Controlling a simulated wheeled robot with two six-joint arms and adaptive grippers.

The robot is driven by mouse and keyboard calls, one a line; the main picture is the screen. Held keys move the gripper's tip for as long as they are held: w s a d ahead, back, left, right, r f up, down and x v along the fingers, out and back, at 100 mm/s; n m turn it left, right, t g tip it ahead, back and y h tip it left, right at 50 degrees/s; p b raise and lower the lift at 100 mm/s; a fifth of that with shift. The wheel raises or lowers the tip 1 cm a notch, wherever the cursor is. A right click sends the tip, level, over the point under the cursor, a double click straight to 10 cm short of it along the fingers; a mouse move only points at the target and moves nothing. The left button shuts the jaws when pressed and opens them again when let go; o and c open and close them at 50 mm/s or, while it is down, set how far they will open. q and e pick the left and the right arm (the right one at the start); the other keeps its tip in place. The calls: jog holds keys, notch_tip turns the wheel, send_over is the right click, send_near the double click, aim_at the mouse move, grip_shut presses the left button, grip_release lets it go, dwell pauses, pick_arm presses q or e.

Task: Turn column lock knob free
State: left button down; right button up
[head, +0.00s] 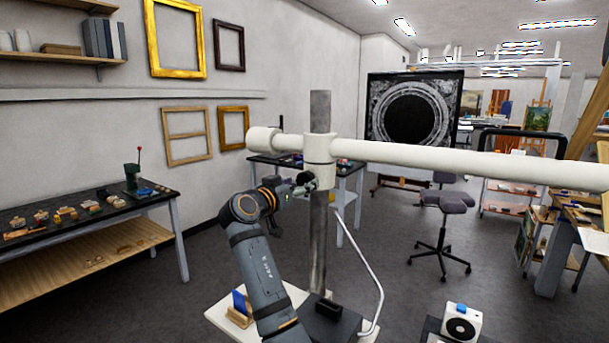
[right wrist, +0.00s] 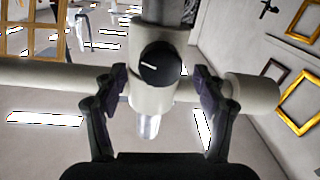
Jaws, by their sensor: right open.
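The column lock knob (right wrist: 160,65) is a round black dial with a white line that slants in the right wrist view. It sits on the white collar (right wrist: 153,98), which also shows in the head view (head: 320,148), around the grey upright column (head: 319,240). My right gripper (right wrist: 160,82) is open in the right wrist view, with one dark finger on each side of the knob and gaps between. In the head view my right gripper (head: 302,184) is at the column, just below the collar, and the knob cannot be made out there. My left gripper is out of view.
A long white horizontal arm (head: 470,163) runs from the collar to the right. The column rises from a white base (head: 222,318) with a bent white tube beside it. A workbench (head: 150,205) is at left; a dark stool (head: 445,202) is at right.

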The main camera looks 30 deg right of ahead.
jog(key=shift+p+x, duration=0.4)
jog(key=shift+x, duration=1.05)
